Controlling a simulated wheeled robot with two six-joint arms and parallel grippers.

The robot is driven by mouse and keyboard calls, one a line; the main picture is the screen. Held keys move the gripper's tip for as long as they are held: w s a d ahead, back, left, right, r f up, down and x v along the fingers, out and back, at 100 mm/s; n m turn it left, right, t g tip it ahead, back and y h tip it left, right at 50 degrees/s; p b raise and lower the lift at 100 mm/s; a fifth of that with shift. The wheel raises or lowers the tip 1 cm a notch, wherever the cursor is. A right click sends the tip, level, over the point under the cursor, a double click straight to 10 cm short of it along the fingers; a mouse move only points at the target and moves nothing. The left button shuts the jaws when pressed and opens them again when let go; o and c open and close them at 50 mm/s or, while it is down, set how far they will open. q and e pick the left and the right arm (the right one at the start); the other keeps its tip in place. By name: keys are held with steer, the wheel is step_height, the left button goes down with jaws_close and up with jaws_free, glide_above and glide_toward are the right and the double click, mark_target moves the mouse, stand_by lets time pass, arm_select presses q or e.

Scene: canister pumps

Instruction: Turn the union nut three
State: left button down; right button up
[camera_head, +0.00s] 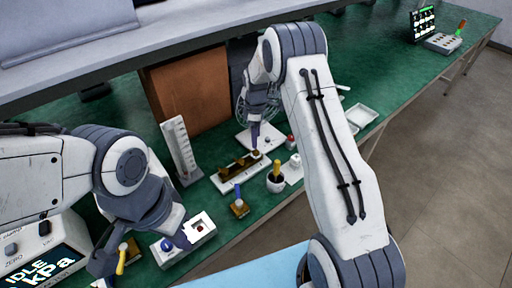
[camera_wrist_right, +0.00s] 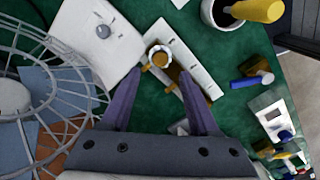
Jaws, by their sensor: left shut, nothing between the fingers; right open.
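A white block (camera_wrist_right: 188,62) on the green bench carries brass fittings; in the head view the same block (camera_head: 228,180) lies near the middle of the bench. A pale ring-shaped nut (camera_wrist_right: 159,54) sits on the brass fitting at one end. I cannot tell which nut is number three. My right gripper (camera_wrist_right: 160,88) is open, its two fingers apart, with the ringed fitting just beyond and between the fingertips. In the head view my right gripper (camera_head: 255,142) points down over the block. My left gripper (camera_head: 183,238) is shut and empty, low over a white box (camera_head: 201,229).
A wire fan cage (camera_wrist_right: 75,85) stands close beside the right gripper. A dark pot with a yellow handle (camera_head: 275,178) and a blue-handled brass piece (camera_head: 238,205) stand nearby. A pressure display (camera_head: 42,262) is at the lower left.

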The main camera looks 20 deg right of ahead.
mark_target(256, 151)
step_height(256, 151, down, 7)
steer(key=shift+r+p, duration=0.2)
steer(key=shift+p, duration=0.5)
jaws_close()
